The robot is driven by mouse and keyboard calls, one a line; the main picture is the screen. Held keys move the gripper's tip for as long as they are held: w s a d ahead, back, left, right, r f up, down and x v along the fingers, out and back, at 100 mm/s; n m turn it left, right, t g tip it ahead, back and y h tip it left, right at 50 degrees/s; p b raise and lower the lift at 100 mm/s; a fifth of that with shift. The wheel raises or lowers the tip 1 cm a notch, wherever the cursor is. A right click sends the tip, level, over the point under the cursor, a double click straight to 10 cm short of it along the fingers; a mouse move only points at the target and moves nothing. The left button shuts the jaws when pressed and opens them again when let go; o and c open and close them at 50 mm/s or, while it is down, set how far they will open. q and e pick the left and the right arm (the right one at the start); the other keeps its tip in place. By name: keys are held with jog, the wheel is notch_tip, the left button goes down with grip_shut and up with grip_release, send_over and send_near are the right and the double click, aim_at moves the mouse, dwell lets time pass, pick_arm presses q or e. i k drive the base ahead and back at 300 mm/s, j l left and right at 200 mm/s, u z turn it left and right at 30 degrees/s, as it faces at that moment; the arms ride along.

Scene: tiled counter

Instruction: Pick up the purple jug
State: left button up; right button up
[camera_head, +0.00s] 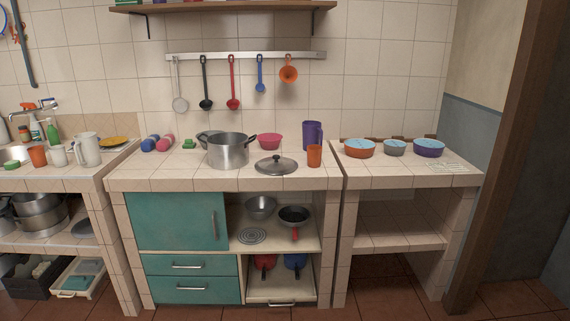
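The purple jug (311,134) stands upright toward the back right of the middle tiled counter (190,182). It is tall, and its handle faces right. An orange cup (314,156) stands just in front of it and covers part of its lower right side. Neither of my grippers shows in the head view.
Left of the jug are a pink bowl (270,141), a steel pot (228,151) and a pot lid (276,165). Lidded containers (359,149) stand on the right counter. Utensils hang from a rail (245,55) above. The counter's front right corner is clear.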

aim_at(312, 133)
jog(key=i+j+z, duration=0.2)
jog(key=i, duration=1.2)
jog(key=i+l+u, duration=0.1)
jog(key=i+l, duration=1.05)
jog(key=i+l+u, duration=0.1)
jog(key=i+l, duration=0.25)
jog(key=l, duration=0.1)
